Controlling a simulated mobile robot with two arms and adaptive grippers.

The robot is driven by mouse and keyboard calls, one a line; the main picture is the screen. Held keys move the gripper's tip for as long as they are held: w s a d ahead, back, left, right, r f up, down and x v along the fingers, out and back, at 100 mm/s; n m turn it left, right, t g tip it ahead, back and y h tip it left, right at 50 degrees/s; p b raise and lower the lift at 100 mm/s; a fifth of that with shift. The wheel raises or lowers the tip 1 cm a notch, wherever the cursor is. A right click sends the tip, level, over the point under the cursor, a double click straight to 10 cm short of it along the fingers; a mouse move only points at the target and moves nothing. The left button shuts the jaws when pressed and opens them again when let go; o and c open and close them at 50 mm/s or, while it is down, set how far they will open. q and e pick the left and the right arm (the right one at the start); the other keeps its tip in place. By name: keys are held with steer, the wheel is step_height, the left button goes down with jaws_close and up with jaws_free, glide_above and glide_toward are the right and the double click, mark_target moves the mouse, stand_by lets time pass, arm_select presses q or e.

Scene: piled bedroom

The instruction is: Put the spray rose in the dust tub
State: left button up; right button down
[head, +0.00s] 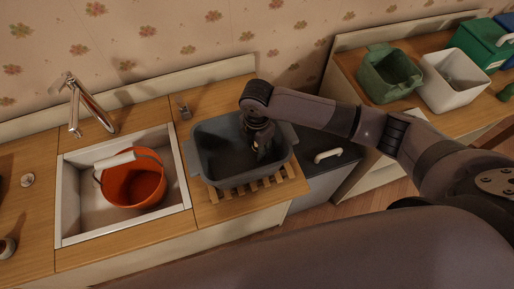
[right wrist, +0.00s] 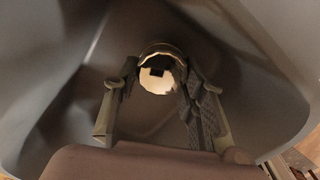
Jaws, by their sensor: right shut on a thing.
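A dark grey tub (head: 237,174), which I take to be the dust tub, stands on a slatted wooden rack to the right of the sink. My right gripper (head: 262,150) reaches down into it from above. In the right wrist view, my right gripper (right wrist: 157,78) is shut on a small round thing with a pale face and a metallic rim, apparently the spray rose (right wrist: 157,78). The tub's grey walls (right wrist: 245,95) surround it. I cannot tell whether the rose touches the tub's floor. My left gripper is out of view.
An orange bucket (head: 135,186) with a pale handle grip sits in the white sink (head: 80,222), under a tap (head: 85,105). On the right counter are a green tub (head: 390,76), a white bin (head: 452,84) and a darker green container (head: 483,42).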

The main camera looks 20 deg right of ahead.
step_height(320, 180, down, 2)
steer(key=shift+f, duration=0.1)
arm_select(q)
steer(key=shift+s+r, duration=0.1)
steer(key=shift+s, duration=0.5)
arm_select(e)
steer(key=shift+f, duration=0.1)
steer(key=c, duration=1)
jaws_free()
steer(key=shift+f, duration=0.1)
step_height(320, 180, up, 11)
steer(key=shift+w+r+b, duration=0.1)
steer(key=shift+b, duration=0.9)
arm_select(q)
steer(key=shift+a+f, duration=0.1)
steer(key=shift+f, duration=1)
arm_select(e)
steer(key=shift+r, duration=0.6)
steer(key=shift+f, duration=0.1)
